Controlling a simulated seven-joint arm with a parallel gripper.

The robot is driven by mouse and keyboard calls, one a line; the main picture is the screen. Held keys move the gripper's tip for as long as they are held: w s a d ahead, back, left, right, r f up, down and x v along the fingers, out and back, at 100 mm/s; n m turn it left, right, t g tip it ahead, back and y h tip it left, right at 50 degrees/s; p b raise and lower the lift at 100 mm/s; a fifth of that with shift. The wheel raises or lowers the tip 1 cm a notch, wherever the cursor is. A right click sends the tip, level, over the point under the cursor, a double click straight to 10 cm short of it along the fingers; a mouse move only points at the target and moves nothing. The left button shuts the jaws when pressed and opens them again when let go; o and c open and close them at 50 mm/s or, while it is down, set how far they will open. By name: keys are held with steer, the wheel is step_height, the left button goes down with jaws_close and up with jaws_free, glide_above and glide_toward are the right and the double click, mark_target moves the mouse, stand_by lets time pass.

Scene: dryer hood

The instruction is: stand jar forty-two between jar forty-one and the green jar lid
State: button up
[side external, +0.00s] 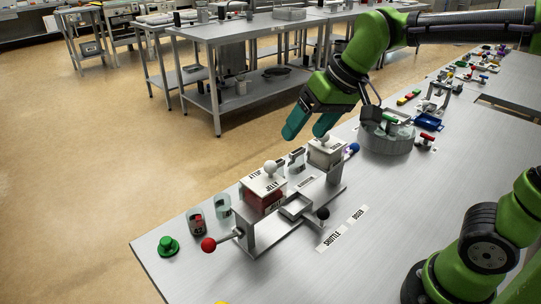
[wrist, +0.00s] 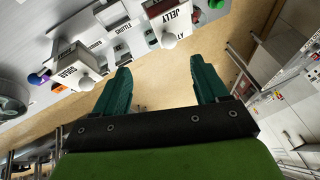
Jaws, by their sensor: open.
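My gripper (side external: 307,130) is open and empty, raised beside the boxes on the fixture; its two teal fingers also show in the wrist view (wrist: 163,88). The green jar lid (side external: 168,245) lies near the left corner of the table. A clear jar with a red patch and a label that looks like 42 (side external: 196,223) stands just beyond the lid. A second clear jar (side external: 223,207) stands past it, near the fixture; its label is not readable. The marked jar is between the lid and this second jar. The lid shows at the top edge of the wrist view (wrist: 215,3).
A metal fixture holds a box marked JELLY (side external: 264,190) and another white box (side external: 325,152). A red-knobbed lever (side external: 209,244) sticks out close to the jars. A round grey container (side external: 387,131) stands farther back. The table front is mostly clear.

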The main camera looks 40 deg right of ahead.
steer(key=s+d+f+m+t, duration=0.1)
steer(key=s+d+f+t, duration=0.1)
steer(key=s, duration=0.7)
steer(key=shift+s+d+f+m, duration=0.4)
steer(key=shift+d+f, duration=0.3)
steer(key=shift+d, duration=0.2)
